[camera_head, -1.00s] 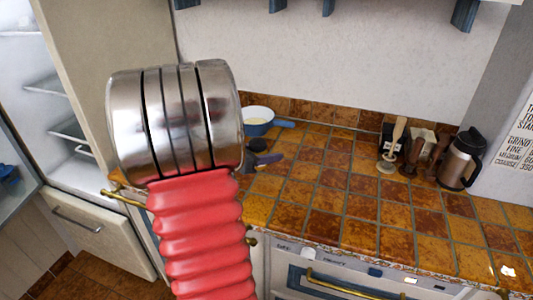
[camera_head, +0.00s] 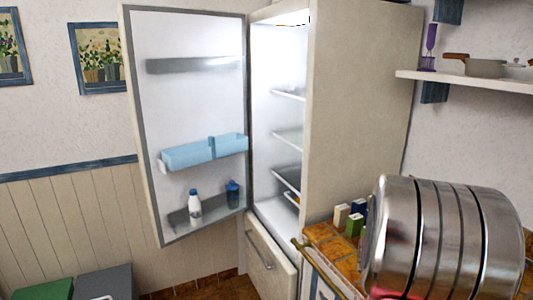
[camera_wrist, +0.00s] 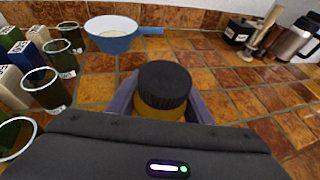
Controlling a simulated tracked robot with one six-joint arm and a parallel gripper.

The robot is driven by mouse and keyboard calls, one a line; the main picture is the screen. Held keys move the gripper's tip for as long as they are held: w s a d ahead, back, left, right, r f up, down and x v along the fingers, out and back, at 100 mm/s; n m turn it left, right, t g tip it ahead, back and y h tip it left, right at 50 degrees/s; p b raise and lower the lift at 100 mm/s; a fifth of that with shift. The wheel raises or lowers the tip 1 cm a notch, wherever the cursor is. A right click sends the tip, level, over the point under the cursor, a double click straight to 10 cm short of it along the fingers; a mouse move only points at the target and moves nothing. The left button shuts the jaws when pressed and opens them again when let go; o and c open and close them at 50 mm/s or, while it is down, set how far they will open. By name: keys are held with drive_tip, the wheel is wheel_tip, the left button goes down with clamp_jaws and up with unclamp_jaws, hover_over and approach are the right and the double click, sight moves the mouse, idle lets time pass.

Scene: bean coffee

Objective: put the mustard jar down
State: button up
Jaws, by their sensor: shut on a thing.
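The mustard jar (camera_wrist: 163,88), with a black ribbed lid and an amber-yellow body, is in the middle of the wrist view. My gripper (camera_wrist: 160,100) is shut on it, with a purple finger on each side of the body. The jar is upright over the tiled counter (camera_wrist: 225,85). I cannot tell whether its base touches the tiles, since my wrist hides it. The head view shows neither the jar nor my gripper, only part of my arm at the lower right.
In the wrist view, several glasses (camera_wrist: 45,88) and cartons (camera_wrist: 12,38) stand left, a blue pan (camera_wrist: 112,42) behind, a steel flask (camera_wrist: 292,42) at right. Tiles right of the jar are clear. The head view shows an open fridge (camera_head: 275,150) with its door (camera_head: 190,105) swung left.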

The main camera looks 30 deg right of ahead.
drive_tip(key=w+a+f+n+t, duration=0.1)
drive_tip(key=w+a+n+t, duration=0.45)
drive_tip(key=w+a, duration=0.75)
drive_tip(key=w+a+f+n+t, duration=0.1)
drive_tip(key=w+a+n+t, duration=0.45)
drive_tip(key=w, duration=1.05)
drive_tip(key=w+a+f+n+t+y, duration=0.1)
drive_tip(key=w+a+n+t+y, duration=0.1)
drive_tip(key=a, duration=1)
drive_tip(key=w+a+f+n+t+y, duration=0.1)
drive_tip(key=w+a+n+t+y, duration=0.1)
drive_tip(key=a, duration=0.9)
drive_tip(key=w+a+f+n+t+y, duration=0.2)
drive_tip(key=w+a+n+t+y, duration=0.1)
drive_tip(key=a, duration=0.9)
drive_tip(key=shift+w+a+n+y, duration=0.35)
drive_tip(key=shift+w+n+y, duration=0.15)
drive_tip(key=shift+w+y, duration=0.15)
drive_tip(key=shift+d, duration=0.1)
